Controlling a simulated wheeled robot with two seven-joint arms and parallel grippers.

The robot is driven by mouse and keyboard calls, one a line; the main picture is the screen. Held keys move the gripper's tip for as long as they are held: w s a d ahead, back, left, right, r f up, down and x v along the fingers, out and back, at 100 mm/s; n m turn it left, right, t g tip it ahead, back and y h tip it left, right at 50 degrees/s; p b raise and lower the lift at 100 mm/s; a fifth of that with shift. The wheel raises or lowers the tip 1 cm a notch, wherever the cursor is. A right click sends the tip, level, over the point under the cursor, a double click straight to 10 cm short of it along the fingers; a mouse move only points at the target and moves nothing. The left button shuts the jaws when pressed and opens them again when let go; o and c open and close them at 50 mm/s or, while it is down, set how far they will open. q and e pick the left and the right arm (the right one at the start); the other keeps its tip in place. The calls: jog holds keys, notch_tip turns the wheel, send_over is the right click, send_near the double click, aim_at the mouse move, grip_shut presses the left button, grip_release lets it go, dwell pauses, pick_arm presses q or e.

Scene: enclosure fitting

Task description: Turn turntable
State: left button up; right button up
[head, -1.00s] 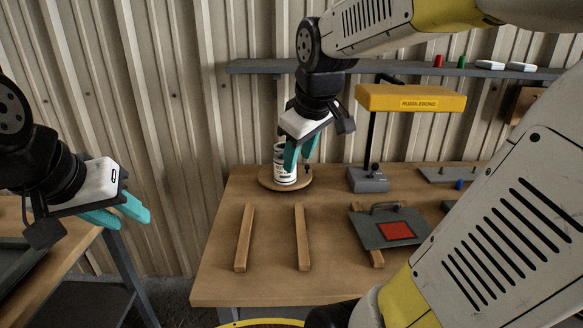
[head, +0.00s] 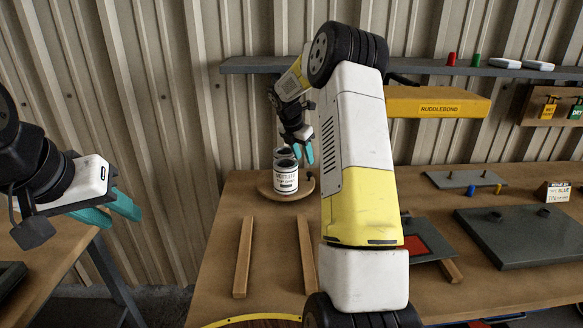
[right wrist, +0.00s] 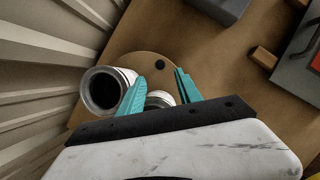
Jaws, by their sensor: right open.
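The turntable (head: 268,191) is a round wooden disc at the back left of the bench. A white labelled can (head: 286,180) stands on it, with a second can (head: 281,153) behind, partly hidden. A dark knob (right wrist: 160,62) sits near the disc's rim in the right wrist view. My right gripper (head: 304,157) is open over the disc, just right of the cans. In the right wrist view one can (right wrist: 158,100) shows between the fingers and the open-topped can (right wrist: 100,90) lies outside them; contact cannot be told. My left gripper (head: 118,208) is open and empty, far left.
Two wooden rails (head: 243,256) lie in front of the turntable. A yellow RUDDLEBOND fixture (head: 440,103) stands behind my right arm, which hides part of the bench. A grey plate (head: 520,235) lies at the right. A shelf (head: 240,66) runs along the wall.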

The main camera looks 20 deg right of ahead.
aim_at(309, 173)
jog(key=x, duration=0.7)
jog(key=shift+w+d+f, duration=0.1)
jog(key=shift+d+f, duration=0.05)
jog(key=shift+f, duration=0.2)
jog(key=shift+c, duration=0.4)
grip_shut()
dwell(0.6)
